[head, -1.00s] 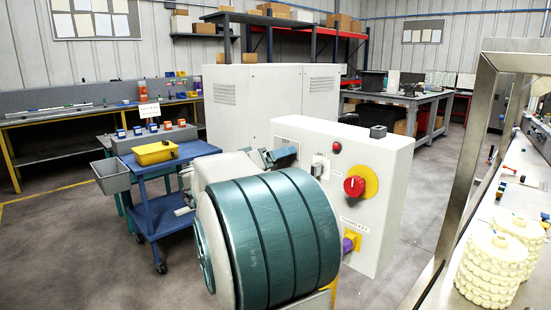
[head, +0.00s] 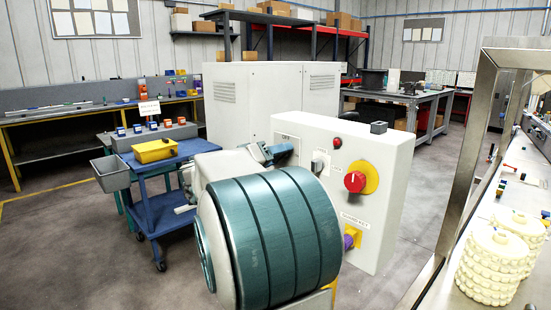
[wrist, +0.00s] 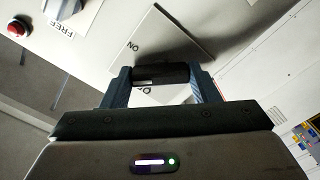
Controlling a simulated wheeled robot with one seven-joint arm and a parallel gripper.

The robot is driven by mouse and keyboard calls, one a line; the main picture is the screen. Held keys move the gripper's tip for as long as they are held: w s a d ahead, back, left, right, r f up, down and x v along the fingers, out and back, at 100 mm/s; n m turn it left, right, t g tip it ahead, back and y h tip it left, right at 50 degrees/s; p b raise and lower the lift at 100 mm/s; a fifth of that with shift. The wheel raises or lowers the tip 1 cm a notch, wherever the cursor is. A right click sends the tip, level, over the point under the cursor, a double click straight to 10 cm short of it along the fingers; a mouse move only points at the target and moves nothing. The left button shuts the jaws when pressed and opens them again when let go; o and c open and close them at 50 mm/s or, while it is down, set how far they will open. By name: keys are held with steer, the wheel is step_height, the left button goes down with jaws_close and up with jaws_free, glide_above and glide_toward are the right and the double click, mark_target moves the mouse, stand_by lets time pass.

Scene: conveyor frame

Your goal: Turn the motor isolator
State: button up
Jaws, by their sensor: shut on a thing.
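My gripper (wrist: 160,88) is shut on a dark bar-like handle (wrist: 162,73) in the wrist view. The handle lies across the picture between the two blue-grey fingers. It sits on a light plate (wrist: 185,38) marked "ON", with a second label partly hidden behind the handle. I take this handle to be the motor isolator; no label naming it is readable. In the head view my gripper (head: 278,153) is at the upper left of the white control panel (head: 380,215), just below an "OFF" label. The handle is hidden there by my arm.
The panel also carries a red lamp (head: 337,142), a grey selector (head: 317,163), a red knob (head: 355,182) on a yellow disc and a purple knob (head: 348,242). A blue cart (head: 160,205) stands left. A metal-framed conveyor (head: 465,180) is on the right.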

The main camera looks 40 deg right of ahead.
steer(key=n, duration=0.9)
stand_by(0.6)
steer(key=o, duration=1)
steer(key=shift+a, duration=0.15)
steer(key=a, duration=0.9)
steer(key=s+a+b, duration=0.1)
steer(key=a, duration=0.3)
steer(key=shift+a, duration=0.25)
